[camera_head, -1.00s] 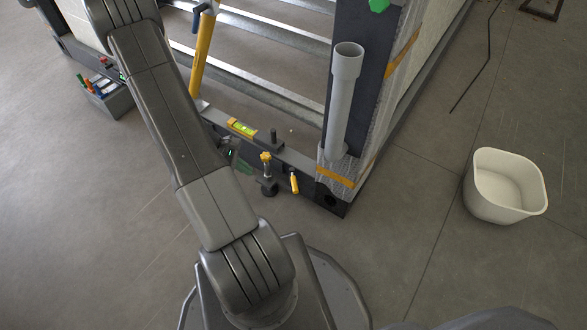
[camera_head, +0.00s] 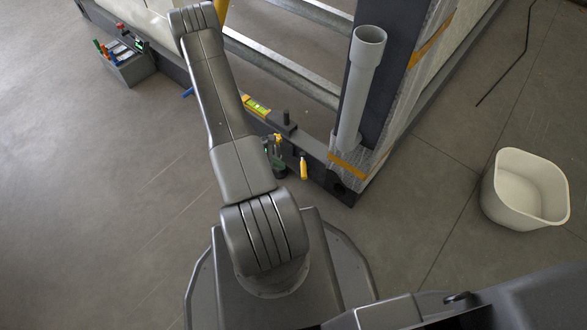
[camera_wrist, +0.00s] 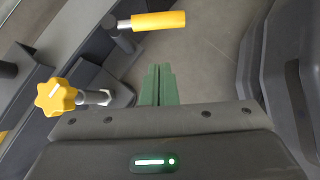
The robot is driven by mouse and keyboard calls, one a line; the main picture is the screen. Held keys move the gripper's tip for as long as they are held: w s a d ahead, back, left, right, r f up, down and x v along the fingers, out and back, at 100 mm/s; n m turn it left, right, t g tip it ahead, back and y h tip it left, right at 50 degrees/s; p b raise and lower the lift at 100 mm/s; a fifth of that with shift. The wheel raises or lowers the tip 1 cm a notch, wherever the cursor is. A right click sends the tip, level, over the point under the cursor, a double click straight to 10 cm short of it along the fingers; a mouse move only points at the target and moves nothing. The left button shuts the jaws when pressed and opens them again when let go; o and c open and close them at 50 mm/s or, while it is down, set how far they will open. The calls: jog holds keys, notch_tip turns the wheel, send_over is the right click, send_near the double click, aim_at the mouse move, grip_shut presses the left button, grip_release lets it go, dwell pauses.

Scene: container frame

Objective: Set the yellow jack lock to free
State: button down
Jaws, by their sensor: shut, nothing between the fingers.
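Two yellow parts sit at the frame's near corner: a star-shaped knob (camera_wrist: 55,97) on a metal stem and a bar handle (camera_wrist: 158,20) on a metal rod. I cannot tell from the frames which of them is the jack lock. The knob (camera_head: 278,138) and the handle (camera_head: 303,168) also show in the head view, the handle pointing toward me. My gripper (camera_wrist: 159,72) has its green fingers together and empty. In the wrist view they point between the two parts, right of the knob and below the handle, touching neither. In the head view my arm hides most of the gripper.
A level with a yellow-green vial (camera_head: 256,106) lies on the frame beam. A grey pipe (camera_head: 359,90) stands at the corner post. A white bin (camera_head: 526,190) is on the floor at right, a tool box (camera_head: 130,66) at upper left. Floor between corner and bin is clear.

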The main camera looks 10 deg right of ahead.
aim_at(303, 167)
jog(key=d, duration=0.1)
jog(key=d+f+b, duration=0.1)
jog(key=d, duration=0.1)
jog(key=d+f, duration=0.1)
jog(key=d, duration=0.1)
jog(key=shift+s+d+f+b, duration=0.1)
jog(key=shift+s+f+b, duration=0.1)
jog(key=shift+s+b, duration=0.15)
